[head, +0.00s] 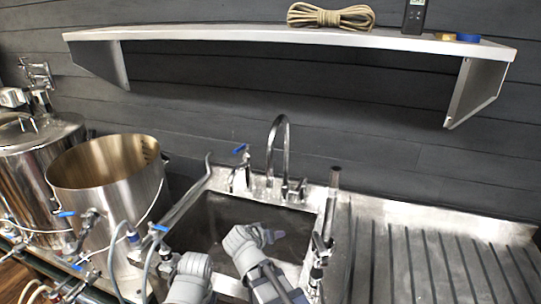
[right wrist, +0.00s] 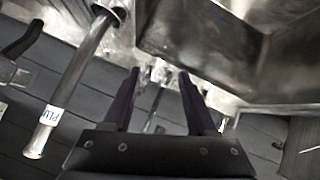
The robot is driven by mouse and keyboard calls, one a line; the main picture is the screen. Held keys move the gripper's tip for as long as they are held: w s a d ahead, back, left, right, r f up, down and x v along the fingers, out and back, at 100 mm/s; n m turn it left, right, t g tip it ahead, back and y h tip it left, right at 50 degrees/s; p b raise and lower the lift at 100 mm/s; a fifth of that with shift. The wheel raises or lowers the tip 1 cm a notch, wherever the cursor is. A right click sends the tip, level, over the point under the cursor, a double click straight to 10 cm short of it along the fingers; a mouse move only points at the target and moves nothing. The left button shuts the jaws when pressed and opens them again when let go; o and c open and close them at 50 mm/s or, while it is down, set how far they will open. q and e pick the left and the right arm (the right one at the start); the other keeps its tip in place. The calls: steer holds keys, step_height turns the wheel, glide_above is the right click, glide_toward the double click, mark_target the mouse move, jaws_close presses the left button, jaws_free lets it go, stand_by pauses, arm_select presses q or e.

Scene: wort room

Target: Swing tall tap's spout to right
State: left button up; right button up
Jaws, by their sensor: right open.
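The tall tap (head: 279,140) is a chrome gooseneck at the back rim of the steel sink (head: 206,228). Its spout arches up and over toward the front of the basin. My right gripper (head: 268,236) is over the basin, in front of and below the tap, apart from it. In the right wrist view the gripper (right wrist: 160,85) is open, with dark fingers spread and nothing held. Blurred chrome parts, likely the tap (right wrist: 153,115), show beyond and between the fingers. My left arm shows low at the basin's front left; its fingers are not clear.
An upright pipe (head: 333,185) stands at the sink's right; it also shows in the right wrist view (right wrist: 62,95). A blue-handled tap (head: 240,165) stands left of the tall tap. A steel pot (head: 105,185) is at left. A shelf (head: 290,37) hangs above. The drainboard (head: 430,260) is clear.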

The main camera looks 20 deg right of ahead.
mark_target(271, 158)
steer(key=w+r+t, duration=0.3)
steer(key=w+r, duration=0.1)
steer(key=r, duration=0.1)
steer(key=w+d+r+t+p, duration=0.1)
steer(key=w+r+t, duration=0.2)
steer(key=w+r, duration=0.1)
steer(key=w+d+r+m+t, duration=0.1)
steer(key=w+r+t, duration=0.1)
steer(key=w+r, duration=0.3)
steer(key=shift+r+t+h, duration=0.3)
steer(key=shift+r+t, duration=0.1)
steer(key=shift+r, duration=0.45)
steer(key=shift+x, duration=3.85)
jaws_close()
